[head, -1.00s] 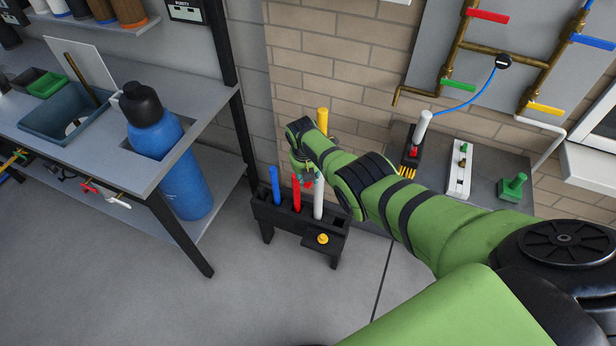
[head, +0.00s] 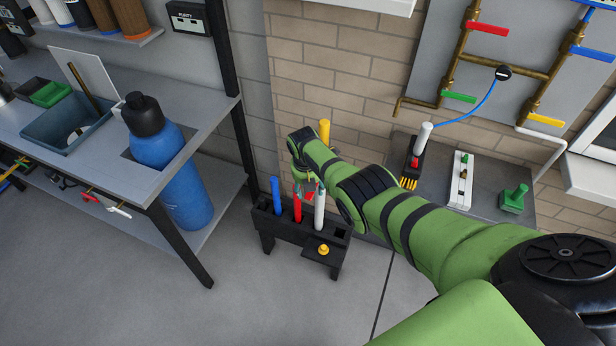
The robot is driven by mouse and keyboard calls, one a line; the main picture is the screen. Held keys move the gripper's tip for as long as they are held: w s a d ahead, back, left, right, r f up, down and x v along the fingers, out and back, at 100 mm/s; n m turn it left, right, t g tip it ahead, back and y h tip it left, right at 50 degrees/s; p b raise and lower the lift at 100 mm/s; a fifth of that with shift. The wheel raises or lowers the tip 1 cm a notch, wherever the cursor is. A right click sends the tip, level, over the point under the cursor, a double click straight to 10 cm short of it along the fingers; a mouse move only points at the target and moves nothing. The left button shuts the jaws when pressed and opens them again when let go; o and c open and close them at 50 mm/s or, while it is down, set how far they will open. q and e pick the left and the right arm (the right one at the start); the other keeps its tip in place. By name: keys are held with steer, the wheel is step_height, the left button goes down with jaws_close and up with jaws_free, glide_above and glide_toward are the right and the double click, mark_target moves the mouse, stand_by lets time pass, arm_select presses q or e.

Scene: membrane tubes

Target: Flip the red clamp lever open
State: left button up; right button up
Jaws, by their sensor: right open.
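A small red part (head: 414,162), which looks like the red clamp lever, sits low on a black holder (head: 408,171) with a white tube (head: 424,134) on the right-hand counter. Whether it is flipped up or down is too small to tell. My right gripper (head: 309,191) points down, open, above the black rack (head: 335,237) on the floor. It is close to the tops of a red tube (head: 298,207) and a white tube (head: 319,210); I cannot tell if it touches them. It is well left of the black holder. My left gripper is out of view.
The rack also holds a blue tube (head: 276,195); a yellow tube (head: 324,131) shows behind my wrist. A white stand (head: 460,186) and a green block (head: 513,200) share the counter. Brass pipes (head: 458,52) with coloured levers are above. A workbench with a blue bottle (head: 157,140) is left.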

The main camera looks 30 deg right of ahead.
mark_target(307, 195)
step_height(307, 195, up, 12)
steer(key=s+a, duration=0.1)
steer(key=shift+s+a+f, duration=0.15)
steer(key=shift+a+f, duration=0.05)
steer(key=shift+f, duration=0.05)
stand_by(0.6)
steer(key=s+a+f+m+t, duration=0.1)
steer(key=s+a+f+m, duration=0.25)
steer(key=s+m, duration=0.35)
steer(key=s+a+f+m, duration=0.2)
steer(key=s+f+m, duration=0.25)
steer(key=s, duration=0.55)
steer(key=s+a+r+m+t+y, duration=0.1)
steer(key=s+r+m, duration=0.2)
steer(key=s+m, duration=0.35)
steer(key=s+a+r+m+y, duration=0.1)
steer(key=s+r+m, duration=0.2)
steer(key=s+m, duration=0.4)
step_height(307, 195, down, 24)
steer(key=s+n+g, duration=0.1)
steer(key=s, duration=0.2)
steer(key=s+d+f+g+b, duration=0.1)
steer(key=s+d+f, duration=0.1)
steer(key=s+f, duration=1.2)
steer(key=shift+s+d+f+h, duration=0.3)
steer(key=shift+s+d+f, duration=0.05)
steer(key=shift+s, duration=0.45)
